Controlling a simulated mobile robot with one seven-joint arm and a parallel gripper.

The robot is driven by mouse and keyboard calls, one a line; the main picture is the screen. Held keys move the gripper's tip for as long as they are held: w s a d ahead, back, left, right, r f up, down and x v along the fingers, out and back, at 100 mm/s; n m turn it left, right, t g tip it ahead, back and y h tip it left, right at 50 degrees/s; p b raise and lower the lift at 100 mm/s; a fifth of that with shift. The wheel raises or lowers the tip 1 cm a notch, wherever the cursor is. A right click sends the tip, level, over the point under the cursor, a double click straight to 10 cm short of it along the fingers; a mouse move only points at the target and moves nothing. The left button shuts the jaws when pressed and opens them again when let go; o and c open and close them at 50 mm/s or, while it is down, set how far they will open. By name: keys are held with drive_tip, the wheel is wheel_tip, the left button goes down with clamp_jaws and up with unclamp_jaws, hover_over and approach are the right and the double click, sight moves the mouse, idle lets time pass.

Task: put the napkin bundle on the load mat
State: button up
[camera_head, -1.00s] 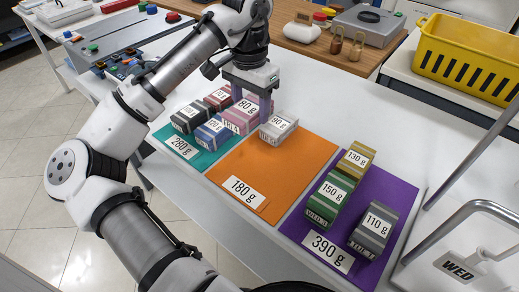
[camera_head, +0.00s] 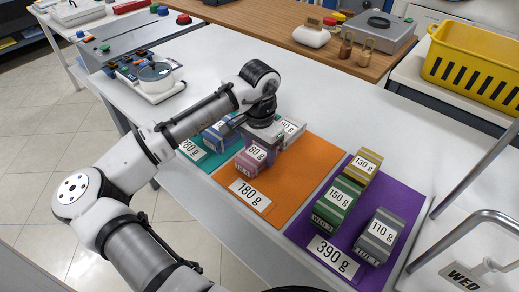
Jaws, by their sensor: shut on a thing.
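My gripper (camera_head: 260,140) is shut on the pink bundle (camera_head: 252,160) marked 80 g, whose name label is too small to read. It holds the bundle at the left front of the orange mat (camera_head: 305,165), behind the 180 g card (camera_head: 249,194). I cannot tell whether the bundle touches the mat. A pale grey bundle (camera_head: 291,129) marked 90 g is at the back of the orange mat, partly behind my gripper. The teal mat (camera_head: 207,161) lies to the left, with a blue bundle (camera_head: 219,137) on it; my arm hides the rest.
A purple mat (camera_head: 352,226) at the right bears green (camera_head: 337,203), yellow (camera_head: 363,167) and dark grey (camera_head: 379,236) bundles and a 390 g card (camera_head: 331,257). A round-pan scale (camera_head: 155,80) stands at the left. White table behind the mats is clear.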

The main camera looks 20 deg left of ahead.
sight(259, 151)
drive_tip(key=shift+f, duration=0.1)
drive_tip(key=o, duration=1)
wheel_tip(259, 151, up, 12)
drive_tip(key=shift+b, duration=0.3)
